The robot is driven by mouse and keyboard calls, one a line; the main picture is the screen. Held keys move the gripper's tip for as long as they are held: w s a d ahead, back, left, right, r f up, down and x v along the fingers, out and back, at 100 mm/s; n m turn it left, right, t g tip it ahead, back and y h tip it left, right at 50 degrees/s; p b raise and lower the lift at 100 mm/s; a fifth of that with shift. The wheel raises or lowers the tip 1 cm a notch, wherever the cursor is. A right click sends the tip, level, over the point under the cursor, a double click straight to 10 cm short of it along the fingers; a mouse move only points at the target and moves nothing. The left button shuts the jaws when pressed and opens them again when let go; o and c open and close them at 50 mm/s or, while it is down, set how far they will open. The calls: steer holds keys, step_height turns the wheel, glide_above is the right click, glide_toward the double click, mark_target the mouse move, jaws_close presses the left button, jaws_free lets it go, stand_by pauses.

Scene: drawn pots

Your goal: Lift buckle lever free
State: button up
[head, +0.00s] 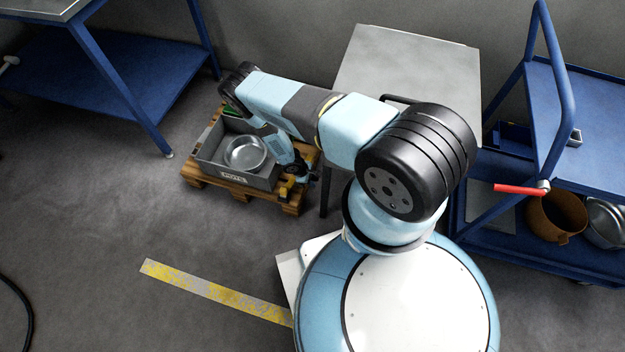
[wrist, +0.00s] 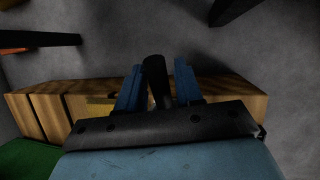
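A black buckle lever (wrist: 156,82) stands up between the two blue fingers of my gripper (wrist: 159,88) in the wrist view. The fingers lie close on either side of it; I cannot tell whether both touch it. The lever's foot is hidden behind the dark bar of my gripper. In the head view my gripper (head: 298,171) is down at the right front corner of a grey crate (head: 232,180) labelled POTS. A small yellow part (head: 285,190) shows beside it, on the wooden pallet (head: 225,187). The lever is too small to make out there.
A metal pot (head: 245,153) lies in the crate. A grey-topped table (head: 410,65) stands right behind the pallet. A blue cart (head: 590,110) with a brown pot (head: 556,215) is at the right, a blue bench (head: 140,75) at the left. The floor left of the pallet is clear.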

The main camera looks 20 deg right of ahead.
jaws_close()
